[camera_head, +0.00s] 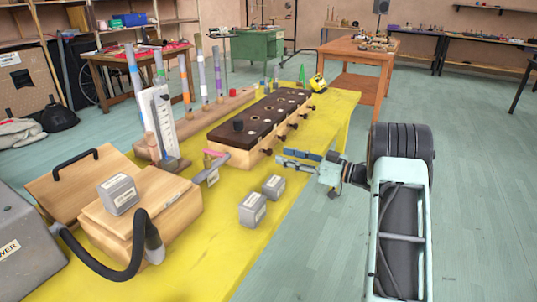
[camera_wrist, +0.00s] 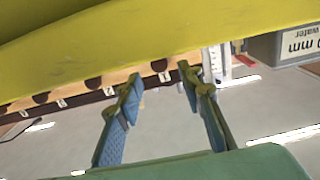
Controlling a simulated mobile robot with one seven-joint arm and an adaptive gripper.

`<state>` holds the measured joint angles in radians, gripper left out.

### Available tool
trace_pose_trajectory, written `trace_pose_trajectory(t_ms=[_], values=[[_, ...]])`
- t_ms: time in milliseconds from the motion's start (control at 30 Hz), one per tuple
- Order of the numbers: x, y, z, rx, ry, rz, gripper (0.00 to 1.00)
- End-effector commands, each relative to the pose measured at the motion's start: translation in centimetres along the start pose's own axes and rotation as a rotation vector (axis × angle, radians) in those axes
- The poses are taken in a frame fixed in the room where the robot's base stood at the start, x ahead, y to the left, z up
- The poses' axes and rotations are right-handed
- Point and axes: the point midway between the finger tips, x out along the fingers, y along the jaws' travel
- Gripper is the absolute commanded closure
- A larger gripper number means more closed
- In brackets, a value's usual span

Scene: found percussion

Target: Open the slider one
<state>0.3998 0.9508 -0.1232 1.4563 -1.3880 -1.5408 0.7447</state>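A long wooden box (camera_head: 236,158) with a dark top (camera_head: 243,128) and a row of round holes stands on the yellow table (camera_head: 215,250). Several dark slider knobs stick out of its right side. The nearest knob (camera_head: 268,152) is just left of my gripper (camera_head: 281,157). I cannot tell which knob is slider one. My gripper is at the right edge of the table, pointing left at the box. In the wrist view its two blue fingers (camera_wrist: 160,80) are apart with nothing between them. That view shows a brown strip with pale tags (camera_wrist: 60,103) beyond the fingertips.
Two small grey blocks (camera_head: 253,209) (camera_head: 273,187) lie on the table in front of the box. A wooden box with a black hose (camera_head: 165,205), a white gauge stand (camera_head: 158,120) and upright tubes (camera_head: 218,75) stand to the left. Open floor (camera_head: 310,255) lies right of the table.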

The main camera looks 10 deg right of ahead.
Motion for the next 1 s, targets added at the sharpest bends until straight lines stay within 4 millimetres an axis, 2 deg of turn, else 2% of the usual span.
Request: trace_pose_trajectory(t_ms=[100,300,500,767,1000], values=[[2.5,-0.1,0.2,-0.001,0.000,-0.003,0.65],[5.5,0.0,0.1,-0.002,0.000,0.000,0.65],[6.7,0.0,0.1,-0.001,-0.001,0.001,0.65],[6.8,0.0,0.0,-0.001,-0.001,0.001,0.65],[6.8,0.0,0.0,-0.001,-0.001,0.001,0.92]])
